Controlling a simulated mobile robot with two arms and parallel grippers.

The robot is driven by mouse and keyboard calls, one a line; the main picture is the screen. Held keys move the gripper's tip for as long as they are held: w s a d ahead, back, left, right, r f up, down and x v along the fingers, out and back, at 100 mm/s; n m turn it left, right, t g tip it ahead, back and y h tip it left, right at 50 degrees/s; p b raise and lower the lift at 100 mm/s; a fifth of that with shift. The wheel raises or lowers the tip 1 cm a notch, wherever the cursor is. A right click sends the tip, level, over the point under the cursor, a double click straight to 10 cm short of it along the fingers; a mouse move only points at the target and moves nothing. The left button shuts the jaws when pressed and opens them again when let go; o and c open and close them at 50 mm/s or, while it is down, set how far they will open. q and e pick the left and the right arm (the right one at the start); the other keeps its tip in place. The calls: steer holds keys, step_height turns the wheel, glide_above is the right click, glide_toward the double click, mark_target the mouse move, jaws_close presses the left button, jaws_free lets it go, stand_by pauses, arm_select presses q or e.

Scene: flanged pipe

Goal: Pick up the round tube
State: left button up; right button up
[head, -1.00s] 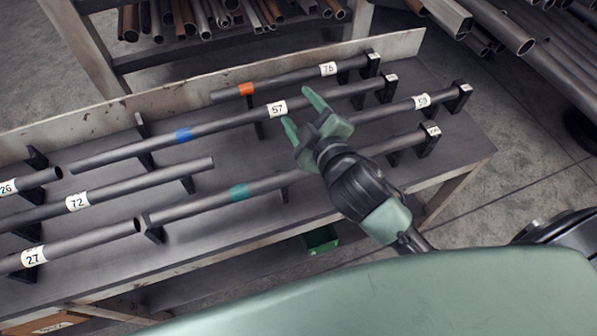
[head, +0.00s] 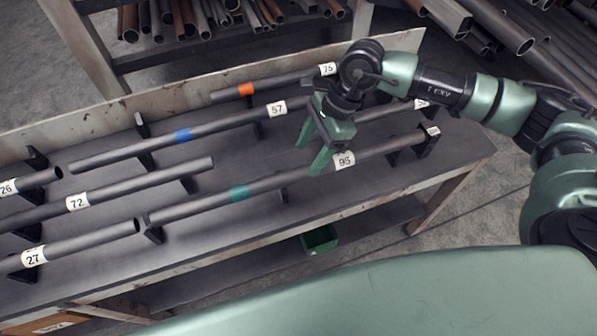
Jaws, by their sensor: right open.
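Several dark tubes lie on black supports on the workbench, and most look round; I cannot tell which one the task means. My right gripper (head: 308,160) is open and empty, pointing down just above and behind the teal-banded tube, near label 95. Its hand and arm hide parts of the tubes behind. My left gripper is out of view.
More tubes, labelled 72 (head: 120,188), 26 (head: 38,179) and 27 (head: 85,243), lie on the left of the bench (head: 215,232). A raised back plate (head: 95,125) edges the bench. A green bin (head: 320,240) sits below. Racks of pipes stand behind.

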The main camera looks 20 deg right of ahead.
mark_target(301, 169)
steer(key=x, duration=0.2)
steer(key=p+x, duration=0.1)
steer(key=x, duration=0.1)
steer(key=p+x, duration=0.1)
steer(key=x, duration=0.1)
steer(key=shift+d+f, duration=0.15)
steer(key=shift+f, duration=0.15)
steer(key=shift+w+f, duration=0.1)
steer(key=shift+f, duration=0.15)
jaws_close()
steer(key=shift+r, duration=0.15)
stand_by(0.7)
